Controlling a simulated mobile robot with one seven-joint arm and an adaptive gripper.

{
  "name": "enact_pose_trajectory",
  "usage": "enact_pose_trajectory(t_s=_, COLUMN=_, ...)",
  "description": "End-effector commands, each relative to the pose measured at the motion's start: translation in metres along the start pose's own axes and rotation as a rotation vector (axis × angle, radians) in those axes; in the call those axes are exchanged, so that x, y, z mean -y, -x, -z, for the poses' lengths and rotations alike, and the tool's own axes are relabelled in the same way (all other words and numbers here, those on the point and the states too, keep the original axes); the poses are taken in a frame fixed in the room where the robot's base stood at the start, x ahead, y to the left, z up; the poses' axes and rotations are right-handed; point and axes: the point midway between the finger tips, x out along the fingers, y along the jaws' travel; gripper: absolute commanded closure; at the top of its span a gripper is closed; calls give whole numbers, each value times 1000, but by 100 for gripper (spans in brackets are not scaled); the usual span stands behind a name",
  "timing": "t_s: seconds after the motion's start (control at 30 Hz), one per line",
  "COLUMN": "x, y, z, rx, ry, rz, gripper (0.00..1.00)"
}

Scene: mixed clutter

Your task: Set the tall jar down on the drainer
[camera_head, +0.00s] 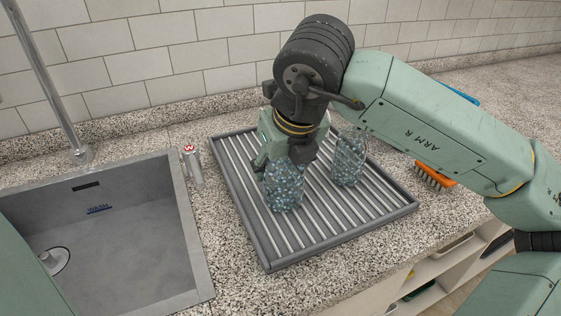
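A blue-grey speckled jar (284,190) is upright under my gripper (285,163), over the middle-left of the ribbed drainer (258,229). My gripper points down with its fingers at either side of the jar's upper part and looks shut on it. The jar's rim is partly hidden by the gripper. Its base is at or very near the drainer's ribs; I cannot tell whether it touches. A second speckled jar (349,161) stands upright on the drainer to the right, apart from the first, its top partly behind my arm.
A grey sink (130,240) with a tap (78,150) lies left of the drainer. A small grey can-like item (193,167) stands between them. An orange brush (432,176) and a blue item (459,93) lie at the right. The drainer's front and right ribs are clear.

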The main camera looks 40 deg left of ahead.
Motion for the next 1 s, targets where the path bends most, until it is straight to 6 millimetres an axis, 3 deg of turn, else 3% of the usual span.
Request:
enact_pose_trajectory(t_s=0.03, x=0, y=-3, z=1, rx=1, ry=-1, rz=0, gripper=96)
enact_pose_trajectory(t_s=0.07, x=0, y=-1, z=1, rx=0, ry=0, rz=0, gripper=42)
enact_pose_trajectory(t_s=0.1, x=0, y=-1, z=0, rx=0, ry=0, rz=0, gripper=39)
enact_pose_trajectory(t_s=0.37, x=0, y=-1, z=0, rx=0, ry=0, rz=0, gripper=22)
enact_pose_trajectory(t_s=0.73, x=0, y=2, z=-1, rx=0, ry=0, rz=-1, gripper=22)
enact_pose_trajectory(t_s=0.87, x=1, y=15, z=-1, rx=2, ry=-2, rz=3, gripper=22)
enact_pose_trajectory(t_s=1.0, x=1, y=44, z=-1, rx=2, ry=-3, rz=4, gripper=22)
